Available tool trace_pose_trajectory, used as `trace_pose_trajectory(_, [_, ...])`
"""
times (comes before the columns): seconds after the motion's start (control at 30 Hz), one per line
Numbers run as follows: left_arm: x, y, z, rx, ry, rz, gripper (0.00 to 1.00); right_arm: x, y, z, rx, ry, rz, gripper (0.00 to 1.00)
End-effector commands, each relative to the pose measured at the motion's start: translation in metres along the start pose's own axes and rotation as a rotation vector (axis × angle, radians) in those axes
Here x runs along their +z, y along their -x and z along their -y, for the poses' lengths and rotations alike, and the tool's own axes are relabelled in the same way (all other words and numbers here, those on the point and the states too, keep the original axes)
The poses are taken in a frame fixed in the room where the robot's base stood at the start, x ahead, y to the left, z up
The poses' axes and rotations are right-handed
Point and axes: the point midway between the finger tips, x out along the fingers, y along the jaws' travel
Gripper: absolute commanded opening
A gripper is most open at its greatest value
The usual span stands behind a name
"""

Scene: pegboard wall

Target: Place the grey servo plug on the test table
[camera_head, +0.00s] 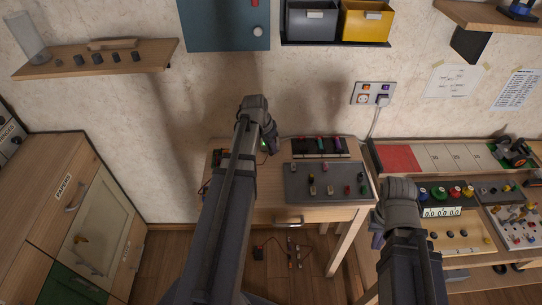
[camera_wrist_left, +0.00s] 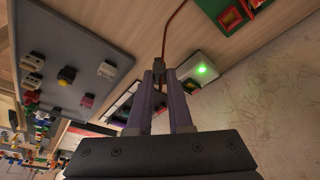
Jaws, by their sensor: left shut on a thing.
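The small wooden table (camera_head: 290,216), which seems to be the test table, stands against the wall. My left gripper (camera_head: 272,145) is over its back left part. In the left wrist view, the two purple fingers (camera_wrist_left: 166,85) are shut on a small dark plug (camera_wrist_left: 159,67), apparently the grey servo plug. A thin reddish-brown cable runs from the plug to the top of that view. The tabletop (camera_wrist_left: 150,25) lies beyond the fingertips; I cannot tell whether the plug touches it. My right gripper (camera_head: 376,233) is mostly hidden behind its wrist, right of the table.
A grey tray (camera_wrist_left: 75,45) holds several small connectors. A white box with a green light (camera_wrist_left: 203,68) is close to the fingers, and a green-red part (camera_wrist_left: 232,17) lies beyond. A dark rack (camera_head: 320,154) is at the table's back. A bench (camera_head: 460,245) stands right.

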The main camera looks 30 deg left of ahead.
Motion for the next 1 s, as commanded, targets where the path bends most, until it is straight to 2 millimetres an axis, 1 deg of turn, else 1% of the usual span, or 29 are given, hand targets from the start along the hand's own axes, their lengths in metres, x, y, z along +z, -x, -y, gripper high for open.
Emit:
trace_pose_trajectory(0.03, [0.002, -0.007, 0.000, 0.000, 0.000, 0.000, 0.00, 0.000, -0.008, 0.001, 0.000, 0.000, 0.000, 0.00])
trace_pose_trajectory(0.2, [0.009, -0.028, 0.000, 0.000, 0.000, 0.000, 0.00, -0.002, -0.029, 0.003, 0.000, 0.000, 0.000, 0.00])
trace_pose_trajectory(0.27, [0.011, -0.034, 0.000, 0.000, 0.000, 0.000, 0.00, -0.002, -0.035, 0.003, 0.000, 0.000, 0.000, 0.00])
trace_pose_trajectory(0.33, [0.011, -0.036, 0.000, 0.000, 0.000, 0.000, 0.00, -0.002, -0.037, 0.004, 0.000, 0.000, 0.000, 0.00])
trace_pose_trajectory(0.57, [0.010, -0.033, 0.000, 0.000, 0.000, 0.000, 0.00, -0.002, -0.035, 0.003, 0.000, 0.000, 0.000, 0.00])
trace_pose_trajectory(0.7, [0.012, -0.037, 0.000, 0.000, 0.000, 0.000, 0.00, -0.002, -0.039, 0.004, 0.000, 0.000, 0.000, 0.00])
trace_pose_trajectory(0.73, [0.011, -0.037, 0.000, 0.000, 0.000, 0.000, 0.19, -0.002, -0.039, 0.004, 0.000, 0.000, 0.000, 0.00])
trace_pose_trajectory(0.9, [0.011, -0.036, 0.000, 0.000, 0.000, 0.000, 0.38, -0.002, -0.037, 0.004, 0.000, 0.000, 0.000, 0.00])
trace_pose_trajectory(1.0, [0.011, -0.036, 0.000, 0.000, 0.000, 0.000, 0.48, -0.002, -0.037, 0.004, 0.000, 0.000, 0.000, 0.00])
